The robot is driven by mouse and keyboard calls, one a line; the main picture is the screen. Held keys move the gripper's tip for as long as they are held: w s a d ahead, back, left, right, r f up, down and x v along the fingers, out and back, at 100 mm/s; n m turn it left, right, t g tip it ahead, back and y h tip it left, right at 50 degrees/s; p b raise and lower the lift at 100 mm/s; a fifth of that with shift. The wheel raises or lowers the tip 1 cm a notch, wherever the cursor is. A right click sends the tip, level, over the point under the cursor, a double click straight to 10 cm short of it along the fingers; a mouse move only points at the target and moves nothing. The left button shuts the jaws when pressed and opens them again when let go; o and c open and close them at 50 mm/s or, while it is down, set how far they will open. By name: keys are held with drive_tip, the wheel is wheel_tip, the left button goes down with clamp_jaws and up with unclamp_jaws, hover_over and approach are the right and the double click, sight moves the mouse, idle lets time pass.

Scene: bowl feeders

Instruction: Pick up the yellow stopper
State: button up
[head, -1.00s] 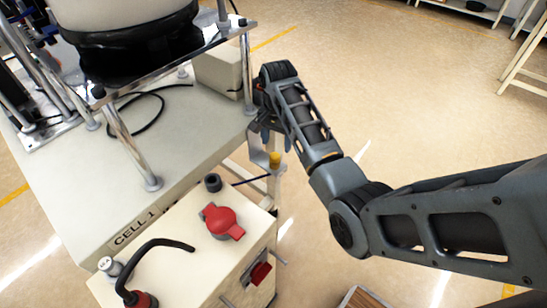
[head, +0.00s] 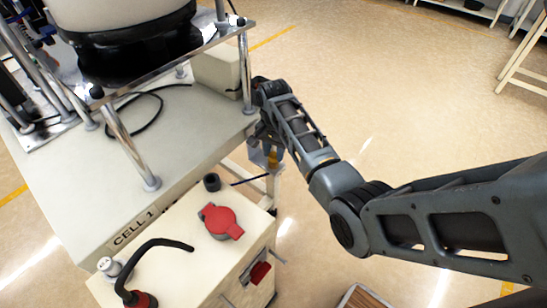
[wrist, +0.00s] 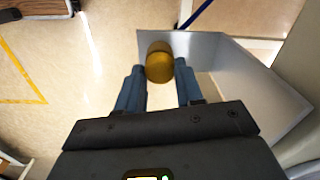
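The yellow stopper (head: 273,158) is a small rounded piece at the side of the cell table, by a bent grey metal bracket (head: 258,153). In the wrist view, the stopper (wrist: 160,63) shows as a dark yellow cylinder in front of the bracket (wrist: 235,65). My gripper (head: 268,139) reaches down over it. In the wrist view, the two blue fingers of my gripper (wrist: 159,72) are apart, with the tips on either side of the stopper's near end. I cannot tell whether they touch it. What holds the stopper from below is hidden.
A cream box with a red round knob (head: 220,222), a black cap (head: 212,182) and a black cable stands close by. The cell table (head: 190,150) has metal posts under a bowl feeder (head: 125,40). A blue rod (head: 250,179) runs near the bracket. Open floor lies right.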

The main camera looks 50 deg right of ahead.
clamp_jaws()
drive_tip(key=shift+r, duration=0.1)
